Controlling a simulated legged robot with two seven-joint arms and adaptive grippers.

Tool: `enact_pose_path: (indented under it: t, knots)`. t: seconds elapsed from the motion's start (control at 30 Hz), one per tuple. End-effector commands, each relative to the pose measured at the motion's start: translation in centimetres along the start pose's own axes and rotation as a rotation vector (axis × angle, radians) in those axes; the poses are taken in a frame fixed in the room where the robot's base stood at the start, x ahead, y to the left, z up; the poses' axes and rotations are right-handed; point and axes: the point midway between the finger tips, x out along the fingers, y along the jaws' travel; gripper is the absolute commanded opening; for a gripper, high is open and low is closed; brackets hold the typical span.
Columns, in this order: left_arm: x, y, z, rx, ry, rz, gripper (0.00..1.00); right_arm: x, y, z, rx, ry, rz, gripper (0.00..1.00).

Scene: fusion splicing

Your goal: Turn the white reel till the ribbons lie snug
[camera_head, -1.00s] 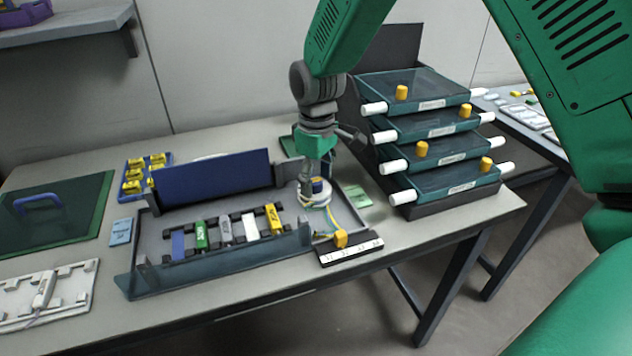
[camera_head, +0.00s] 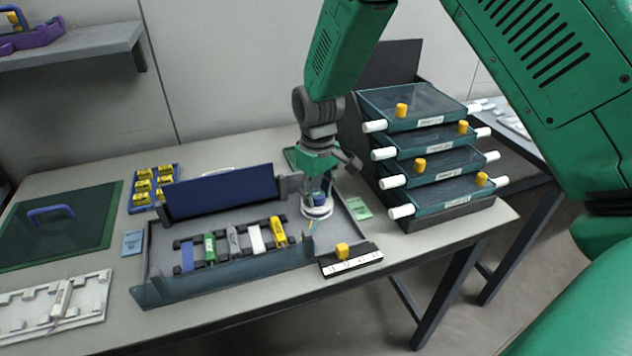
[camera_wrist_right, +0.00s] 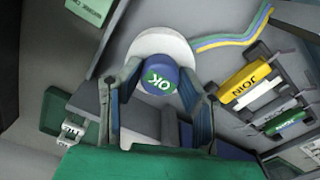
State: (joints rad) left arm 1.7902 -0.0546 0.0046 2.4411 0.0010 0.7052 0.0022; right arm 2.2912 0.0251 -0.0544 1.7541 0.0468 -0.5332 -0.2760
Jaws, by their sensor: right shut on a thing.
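The white reel (camera_head: 317,212) sits at the right end of the grey tray (camera_head: 157,282). It carries a blue knob with a green "OK" top (camera_wrist_right: 160,80). My right gripper (camera_head: 319,197) comes down from above, its two fingers on either side of the knob, shut on it. The reel's white disc also shows in the right wrist view (camera_wrist_right: 152,40). Yellow, green and blue ribbons (camera_wrist_right: 232,40) run side by side from the reel's edge, bending gently, with no wide loop in view. My fingers and the knob hide part of the reel. My left gripper is out of view.
Several coloured blocks, one yellow and marked "JOIN" (camera_wrist_right: 247,84), stand in a row in the tray. A blue upright panel (camera_head: 220,192) stands behind them. A black-and-white strip with a yellow knob (camera_head: 342,250) lies at front right. Stacked drawers (camera_head: 430,165) rise close on the right.

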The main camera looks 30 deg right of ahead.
Motion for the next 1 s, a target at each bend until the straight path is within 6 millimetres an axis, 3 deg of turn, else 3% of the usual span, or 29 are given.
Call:
enact_pose_path:
  t: [0.03,0.13,0.53,0.57,0.6,1.0]
  knots:
    - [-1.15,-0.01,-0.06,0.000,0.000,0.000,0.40,-0.31,-0.11,0.25,0.032,-0.009,-0.002,0.02]
    - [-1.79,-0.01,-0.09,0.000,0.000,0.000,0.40,-0.17,-0.13,0.25,0.087,-0.008,-0.001,0.02]
    - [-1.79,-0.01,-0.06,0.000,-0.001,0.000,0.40,0.25,-0.14,0.28,0.118,-0.007,-0.002,0.02]
    - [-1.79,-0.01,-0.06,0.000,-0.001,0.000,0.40,0.25,-0.15,0.28,0.118,-0.007,-0.002,0.41]
    - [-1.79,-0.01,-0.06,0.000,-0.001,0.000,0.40,0.24,-0.15,0.27,0.117,-0.007,-0.002,0.51]
    - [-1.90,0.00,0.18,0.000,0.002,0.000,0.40,-0.58,-0.11,0.05,0.116,-0.001,-0.001,0.51]
